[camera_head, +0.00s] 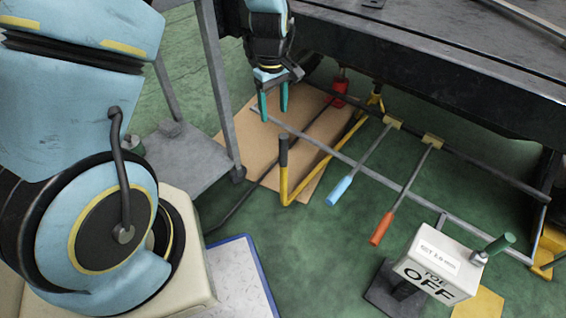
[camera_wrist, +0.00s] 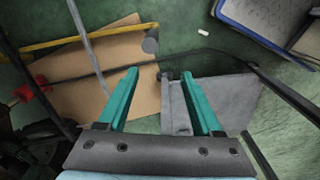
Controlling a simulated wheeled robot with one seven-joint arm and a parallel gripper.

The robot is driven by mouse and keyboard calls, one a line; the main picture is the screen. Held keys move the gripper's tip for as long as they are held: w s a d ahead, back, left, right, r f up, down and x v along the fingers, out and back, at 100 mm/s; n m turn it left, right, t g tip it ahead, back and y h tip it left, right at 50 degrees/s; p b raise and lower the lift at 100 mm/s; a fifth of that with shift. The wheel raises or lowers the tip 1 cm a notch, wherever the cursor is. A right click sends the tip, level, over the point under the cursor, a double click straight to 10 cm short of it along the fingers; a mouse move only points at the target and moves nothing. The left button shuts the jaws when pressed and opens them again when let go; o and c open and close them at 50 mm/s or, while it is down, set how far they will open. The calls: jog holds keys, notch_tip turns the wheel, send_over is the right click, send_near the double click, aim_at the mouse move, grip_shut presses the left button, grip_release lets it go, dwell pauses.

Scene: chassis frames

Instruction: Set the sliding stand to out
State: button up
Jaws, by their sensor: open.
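No label marks a sliding stand, so I cannot tell for sure which part it is. A yellow bent bar (camera_head: 290,190) with a dark upright grip (camera_head: 283,151) reaches out from under the chassis over a brown board. It also shows in the wrist view as a yellow bar (camera_wrist: 70,42) ending at a round grey grip end (camera_wrist: 150,42). My gripper (camera_head: 274,112) is open and empty, pointing down, above and slightly left of that grip in the head view. In the wrist view my gripper (camera_wrist: 160,72) has its fingers apart, with nothing between them.
A blue-handled lever (camera_head: 340,189) and an orange-handled lever (camera_head: 382,228) lie right of the bar. A box marked "TOL OFF" (camera_head: 432,262) stands front right. A grey shelf frame (camera_head: 190,165) stands left. The black chassis (camera_head: 430,60) overhangs the back. A brown board (camera_head: 235,140) lies on green floor.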

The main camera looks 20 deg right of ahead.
jog(key=b, duration=0.1)
send_near(283, 146)
jog(key=shift+w+d+f, duration=0.45)
jog(key=shift+w+f, duration=0.25)
jog(key=shift+w, duration=0.05)
notch_tip(283, 146, down, 10)
jog(key=shift+f+b, duration=0.1)
jog(key=shift+b, duration=1.1)
jog(key=shift+c, duration=0.4)
grip_shut()
